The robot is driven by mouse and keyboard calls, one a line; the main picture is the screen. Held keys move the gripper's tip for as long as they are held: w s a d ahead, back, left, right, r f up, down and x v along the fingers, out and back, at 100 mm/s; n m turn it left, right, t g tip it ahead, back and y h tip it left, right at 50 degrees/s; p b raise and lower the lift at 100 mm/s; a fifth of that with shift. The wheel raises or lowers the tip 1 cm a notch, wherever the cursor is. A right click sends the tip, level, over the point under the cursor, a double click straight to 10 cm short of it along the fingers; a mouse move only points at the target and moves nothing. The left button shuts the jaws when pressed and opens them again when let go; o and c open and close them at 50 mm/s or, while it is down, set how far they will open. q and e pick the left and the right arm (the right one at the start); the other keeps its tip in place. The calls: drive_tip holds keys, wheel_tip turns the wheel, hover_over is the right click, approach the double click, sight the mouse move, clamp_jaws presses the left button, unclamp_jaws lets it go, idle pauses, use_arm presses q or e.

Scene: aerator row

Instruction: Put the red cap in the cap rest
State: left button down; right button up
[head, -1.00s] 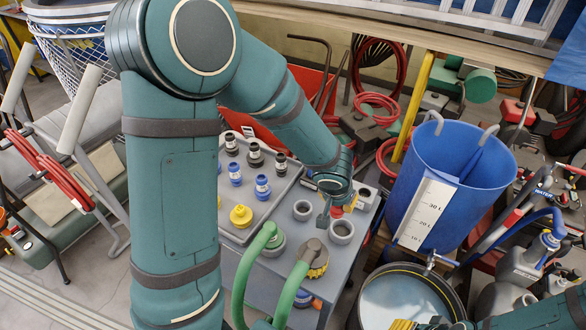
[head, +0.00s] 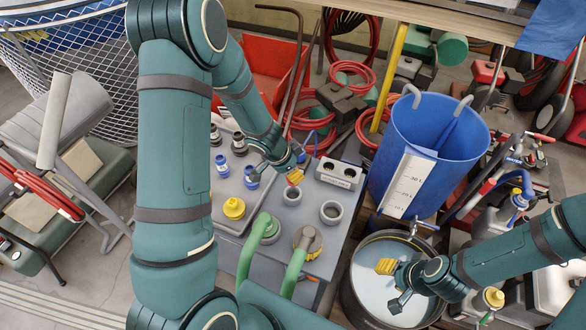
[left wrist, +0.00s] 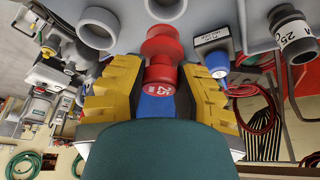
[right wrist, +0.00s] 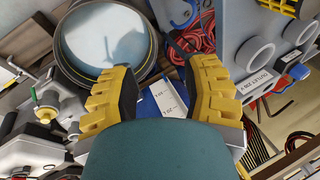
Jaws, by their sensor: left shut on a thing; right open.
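My left gripper (head: 296,174) is shut on the red cap and holds it over the grey bench, near the left of two grey rings (head: 292,195). In the left wrist view the red cap (left wrist: 162,48) sits between the yellow fingers, with a white 25 marking facing the camera. A pale box with two dark holes and a label (head: 340,173) stands at the back of the bench. My right gripper (head: 393,284) is open and empty above the round basin.
A tray (head: 226,215) at the bench's left holds blue and dark fittings and a yellow cap (head: 234,208). A blue bucket (head: 425,140) rises right of the bench, above the basin (head: 365,312).

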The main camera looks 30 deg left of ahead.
sight(290, 184)
use_arm(q)
drive_tip(key=shift+f+b, duration=2.05)
drive_tip(key=shift+b, duration=0.2)
use_arm(e)
drive_tip(key=f, duration=0.2)
drive_tip(key=s+f, duration=0.1)
drive_tip(key=f, duration=0.1)
drive_tip(key=shift+s+a+f, duration=0.15)
drive_tip(key=shift+a+f, duration=0.05)
drive_tip(key=shift+f, duration=0.2)
use_arm(q)
drive_tip(key=shift+r+p, duration=0.1)
drive_tip(key=shift+p, duration=0.45)
use_arm(e)
drive_tip(key=shift+r, duration=0.5)
use_arm(q)
drive_tip(key=shift+f+b, duration=1.7)
drive_tip(key=shift+f, duration=0.5)
use_arm(e)
drive_tip(key=shift+f, duration=1.75)
use_arm(q)
drive_tip(key=c, duration=0.7)
unclamp_jaws()
drive_tip(key=v, duration=1.2)
drive_tip(key=shift+s, duration=0.1)
